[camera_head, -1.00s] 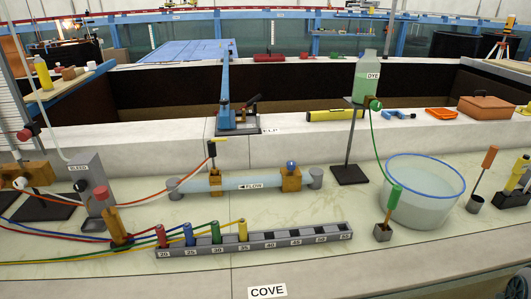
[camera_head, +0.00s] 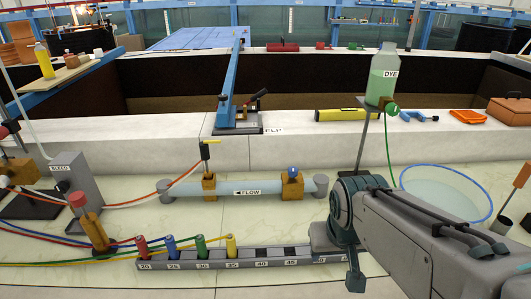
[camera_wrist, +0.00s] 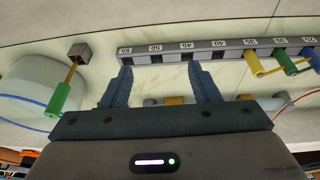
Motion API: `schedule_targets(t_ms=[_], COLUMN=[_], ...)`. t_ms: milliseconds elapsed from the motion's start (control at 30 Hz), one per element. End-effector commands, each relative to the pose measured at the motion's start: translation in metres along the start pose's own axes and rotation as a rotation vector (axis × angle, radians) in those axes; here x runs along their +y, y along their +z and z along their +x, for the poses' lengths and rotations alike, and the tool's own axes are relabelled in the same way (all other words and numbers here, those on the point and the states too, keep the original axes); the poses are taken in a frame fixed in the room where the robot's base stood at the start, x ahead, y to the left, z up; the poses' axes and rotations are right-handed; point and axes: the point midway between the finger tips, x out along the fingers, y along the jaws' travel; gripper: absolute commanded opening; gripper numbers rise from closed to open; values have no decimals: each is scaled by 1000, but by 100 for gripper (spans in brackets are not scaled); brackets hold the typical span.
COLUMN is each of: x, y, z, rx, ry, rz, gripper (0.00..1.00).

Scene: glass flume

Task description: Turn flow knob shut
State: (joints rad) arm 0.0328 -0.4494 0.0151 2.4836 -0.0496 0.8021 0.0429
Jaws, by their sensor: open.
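The flow pipe (camera_head: 240,187), marked FLOW with a left arrow, lies across the bench. A blue round knob (camera_head: 293,171) sits on a brass block (camera_head: 292,187) near its right end. A brass block with a yellow-topped stem (camera_head: 208,165) stands near its left end. My gripper (camera_wrist: 160,82) is open and empty, its fingers pointing toward the numbered rack in the wrist view. A brass block (camera_wrist: 174,100) shows between the fingers there, partly hidden by my gripper body; the knob cannot be made out. In the head view, my arm is right of the knob and apart from it.
The numbered rack (camera_head: 265,257) holds several coloured plugs in front of the pipe; my arm covers its right end. A dye bottle (camera_head: 383,75) on a stand and a water basin (camera_head: 490,205) are at right. A bleed box (camera_head: 75,182) and coloured hoses are at left.

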Motion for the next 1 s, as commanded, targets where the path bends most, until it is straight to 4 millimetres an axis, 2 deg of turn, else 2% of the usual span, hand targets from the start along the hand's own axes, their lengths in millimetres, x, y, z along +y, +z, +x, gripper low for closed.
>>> schedule_targets(t_ms=[33,300,600,800,1000], x=[6,22,24,20,16], y=[-13,-116,-213,-256,-281], z=[13,78,154,198,225], rx=[26,287,590,810,1036], ry=[24,106,33,-102,-272], rz=[-3,-123,-255,-300,-299], gripper=[56,56,56,56,56])
